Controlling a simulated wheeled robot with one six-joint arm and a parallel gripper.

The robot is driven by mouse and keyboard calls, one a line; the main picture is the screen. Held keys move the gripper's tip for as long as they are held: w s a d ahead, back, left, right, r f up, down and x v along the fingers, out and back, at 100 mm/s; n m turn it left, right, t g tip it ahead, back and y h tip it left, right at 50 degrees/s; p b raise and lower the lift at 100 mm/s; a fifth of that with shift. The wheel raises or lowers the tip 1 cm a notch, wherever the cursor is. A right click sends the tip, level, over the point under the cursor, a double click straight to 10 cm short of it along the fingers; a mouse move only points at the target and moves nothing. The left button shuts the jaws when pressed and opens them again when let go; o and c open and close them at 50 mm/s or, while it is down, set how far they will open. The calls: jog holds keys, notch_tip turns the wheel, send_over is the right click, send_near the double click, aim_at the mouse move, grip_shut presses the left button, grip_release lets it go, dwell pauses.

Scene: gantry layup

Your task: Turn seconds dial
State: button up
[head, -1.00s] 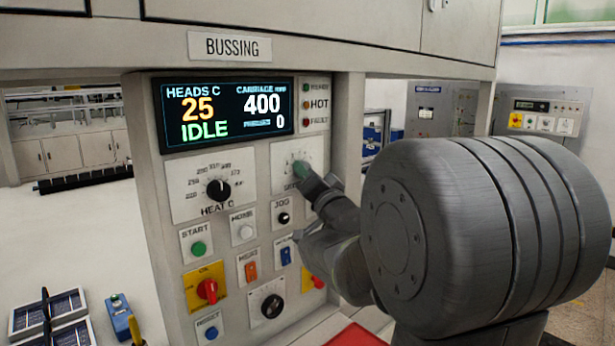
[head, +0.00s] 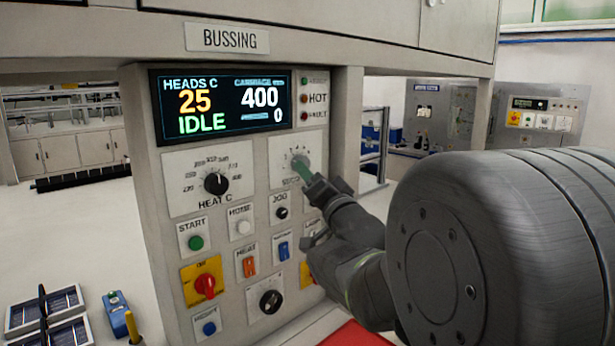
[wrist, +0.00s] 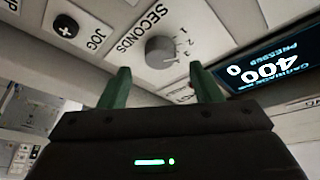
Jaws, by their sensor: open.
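The seconds dial is a round grey knob (wrist: 163,50) on a white plate marked SECONDS, with numbers around it, in the wrist view. In the head view its plate (head: 280,172) is partly covered by my gripper. My gripper (wrist: 160,76) is open, with its two green fingers apart. In the wrist view the knob shows in line with the gap between the fingers, beyond their tips, with nothing held. In the head view the green fingertips (head: 302,168) are just in front of the dial. I cannot tell whether they touch it.
The display (head: 222,105) reads 25, IDLE, 400 and 0. The heat dial (head: 215,183) is left of the seconds plate. The jog button (head: 281,212) and a blue switch (head: 284,249) are below it. Red-and-yellow switch (head: 205,285) is lower left.

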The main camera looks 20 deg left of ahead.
jog(key=b+v, duration=0.2)
jog(key=v, duration=0.7)
jog(key=shift+s+d, duration=0.25)
jog(key=shift+f, duration=0.15)
jog(key=p+x, duration=0.3)
jog(key=x, duration=1.1)
jog(key=shift+p, duration=0.4)
jog(key=s+d+f+n+g+y+b, duration=0.2)
jog(key=s+d+f+n, duration=0.3)
jog(key=d+n, duration=0.3)
jog(key=s+d+y+b, duration=0.1)
jog(key=d, duration=0.2)
jog(key=shift+f, duration=0.2)
dwell(1.3)
